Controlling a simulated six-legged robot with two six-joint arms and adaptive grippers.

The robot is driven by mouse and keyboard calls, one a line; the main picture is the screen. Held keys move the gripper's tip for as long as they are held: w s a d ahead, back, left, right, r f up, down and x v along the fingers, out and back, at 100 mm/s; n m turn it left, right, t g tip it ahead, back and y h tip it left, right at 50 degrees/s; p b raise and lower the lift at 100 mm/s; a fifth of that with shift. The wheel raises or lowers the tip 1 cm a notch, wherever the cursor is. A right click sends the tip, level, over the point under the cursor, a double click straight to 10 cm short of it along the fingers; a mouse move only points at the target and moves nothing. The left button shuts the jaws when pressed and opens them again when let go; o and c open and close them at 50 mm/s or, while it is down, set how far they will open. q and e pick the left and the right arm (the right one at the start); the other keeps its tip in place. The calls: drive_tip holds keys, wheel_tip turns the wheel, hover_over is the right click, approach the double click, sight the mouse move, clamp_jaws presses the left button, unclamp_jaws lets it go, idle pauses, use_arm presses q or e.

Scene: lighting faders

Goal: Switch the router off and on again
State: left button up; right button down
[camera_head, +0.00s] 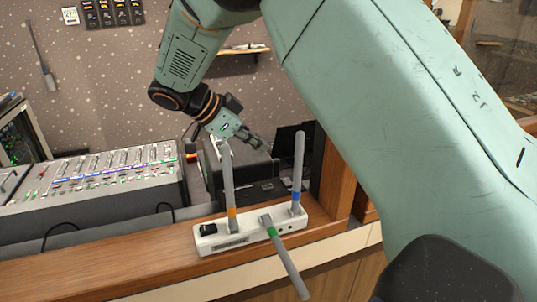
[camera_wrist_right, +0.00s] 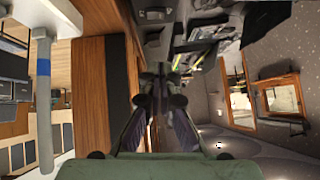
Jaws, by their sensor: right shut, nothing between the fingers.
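The router (camera_head: 252,235) is a white, strip-shaped box on the wooden ledge, with three grey antennas banded orange, green and blue. The orange and blue ones stand up; the green one tilts forward over the ledge edge. A black rocker switch (camera_head: 208,229) sits at its left end; its position is too small to tell. My right gripper (camera_head: 264,147) is behind and above the router, apart from it, shut and empty. In the right wrist view, its fingers (camera_wrist_right: 158,82) are together, and the blue-banded antenna (camera_wrist_right: 43,95) stands to the left. My left gripper is out of view.
A fader console (camera_head: 100,175) with lit buttons stands left of the router. A black box-shaped device (camera_head: 240,168) is behind, close to my right gripper. The wooden ledge (camera_head: 110,276) is clear left of the router; a wooden post (camera_head: 336,180) rises at right.

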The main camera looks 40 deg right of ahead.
drive_tip(key=p, duration=0.2)
hover_over(288, 178)
drive_tip(key=a, duration=0.3)
drive_tip(key=f, duration=0.6)
drive_tip(key=shift+d+f, duration=0.2)
drive_tip(key=shift+f, duration=0.1)
drive_tip(key=f, duration=0.1)
drive_tip(key=f+p, duration=0.1)
drive_tip(key=f, duration=0.1)
drive_tip(key=shift+w+d, duration=0.1)
drive_tip(key=shift+d, duration=0.1)
drive_tip(key=shift+f, duration=0.25)
drive_tip(key=shift+w+f, duration=0.15)
drive_tip(key=shift+a, duration=0.15)
drive_tip(key=shift+d+f+b, duration=0.2)
drive_tip(key=shift+f+b, duration=0.25)
drive_tip(key=shift+b, duration=0.6)
drive_tip(key=shift+a+r, duration=0.2)
